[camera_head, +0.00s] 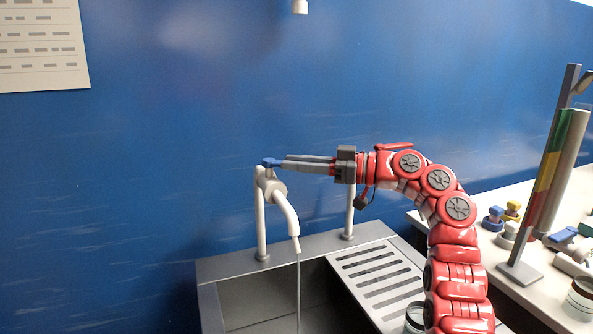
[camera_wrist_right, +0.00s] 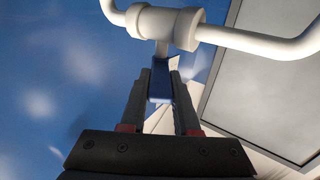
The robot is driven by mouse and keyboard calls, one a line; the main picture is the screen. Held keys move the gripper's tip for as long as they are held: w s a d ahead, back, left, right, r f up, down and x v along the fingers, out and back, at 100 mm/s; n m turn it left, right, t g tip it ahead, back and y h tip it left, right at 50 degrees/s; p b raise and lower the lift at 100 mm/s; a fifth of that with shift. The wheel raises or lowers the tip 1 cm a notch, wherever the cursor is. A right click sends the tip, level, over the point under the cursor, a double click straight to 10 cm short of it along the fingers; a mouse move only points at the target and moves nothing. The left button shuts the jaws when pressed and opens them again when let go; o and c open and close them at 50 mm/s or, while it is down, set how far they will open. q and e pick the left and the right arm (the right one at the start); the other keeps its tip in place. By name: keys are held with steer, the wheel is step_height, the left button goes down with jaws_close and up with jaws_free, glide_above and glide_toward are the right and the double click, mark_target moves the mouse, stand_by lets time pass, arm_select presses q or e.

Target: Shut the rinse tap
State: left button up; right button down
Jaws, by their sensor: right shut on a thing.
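The rinse tap (camera_head: 281,198) is a white curved spout on white pipes above a grey sink. Its blue handle (camera_head: 270,162) sits at the top of the tap body. A thin pale stream (camera_head: 298,285) runs down from the spout into the basin. My right gripper (camera_head: 282,163) reaches in from the right and is shut on the blue handle. In the right wrist view, the handle (camera_wrist_right: 159,82) lies between both fingers (camera_wrist_right: 160,88), with the white tap body (camera_wrist_right: 165,27) beyond. My left gripper is not in view.
The grey sink (camera_head: 228,266) has a slotted drainboard (camera_head: 372,262) on its right. A white bench (camera_head: 488,250) at the right holds a tilted coloured panel on a grey stand (camera_head: 520,272), with small coloured parts nearby. A blue wall (camera_head: 180,130) stands close behind the tap.

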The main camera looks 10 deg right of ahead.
steer(key=shift+w+f+n+g, duration=0.2)
steer(key=shift+n+g, duration=0.3)
steer(key=shift+g, duration=0.3)
steer(key=c, duration=0.6)
jaws_free()
steer(key=shift+c, duration=0.2)
steer(key=shift+r, duration=0.1)
steer(key=v, duration=0.7)
steer(key=shift+d, duration=0.2)
steer(key=shift+c, duration=0.2)
